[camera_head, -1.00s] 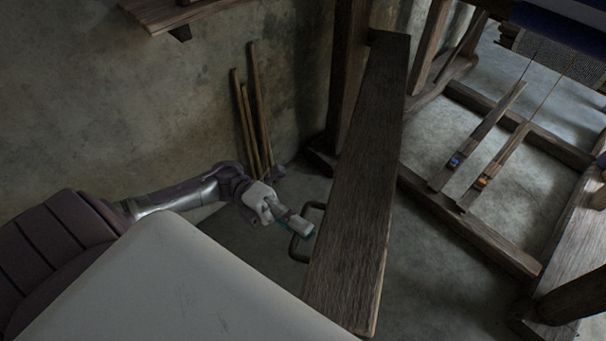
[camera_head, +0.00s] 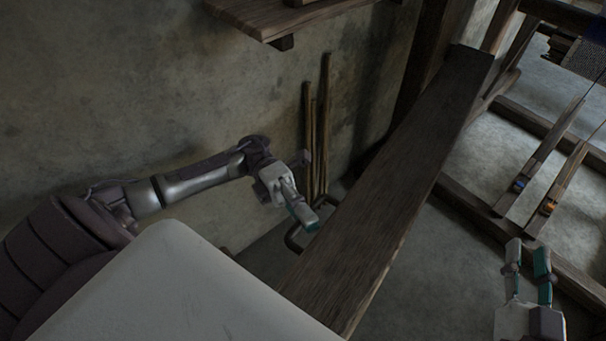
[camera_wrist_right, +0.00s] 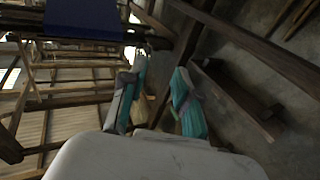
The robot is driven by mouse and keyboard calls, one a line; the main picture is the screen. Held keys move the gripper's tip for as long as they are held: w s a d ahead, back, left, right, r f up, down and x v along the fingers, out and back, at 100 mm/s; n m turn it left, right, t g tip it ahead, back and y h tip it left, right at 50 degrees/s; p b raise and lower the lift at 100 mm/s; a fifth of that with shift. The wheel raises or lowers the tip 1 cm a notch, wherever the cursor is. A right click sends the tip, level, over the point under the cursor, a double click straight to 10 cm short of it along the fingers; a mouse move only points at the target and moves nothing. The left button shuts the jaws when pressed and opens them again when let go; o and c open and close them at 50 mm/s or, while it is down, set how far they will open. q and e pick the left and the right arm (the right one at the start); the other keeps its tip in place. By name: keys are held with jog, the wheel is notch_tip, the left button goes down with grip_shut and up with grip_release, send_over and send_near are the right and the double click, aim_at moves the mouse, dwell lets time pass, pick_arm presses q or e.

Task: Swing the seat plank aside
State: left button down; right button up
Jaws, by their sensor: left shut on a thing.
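The seat plank (camera_head: 385,200) is a long dark wooden board. It runs diagonally in the head view from the loom post at the upper right to its free end at the bottom centre. A dark metal handle (camera_head: 292,240) sticks out from its left edge. My left gripper (camera_head: 308,222) is shut on that handle, beside the plank; its fingertips partly cover the handle. My right gripper (camera_head: 528,258) is open and empty to the right of the plank. Its two teal-padded fingers stand apart in the right wrist view (camera_wrist_right: 155,95).
Two pedals (camera_head: 550,195) with blue and orange marks lie at the right within the loom frame. Several wooden poles (camera_head: 318,135) lean against the wall behind my left gripper. A wooden shelf (camera_head: 290,18) juts from the wall above.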

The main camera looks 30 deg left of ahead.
pick_arm(q)
jog(key=shift+w+a, duration=0.1)
jog(key=shift+a, duration=0.4)
jog(key=c, duration=1.2)
grip_release()
jog(key=shift+v, duration=3.75)
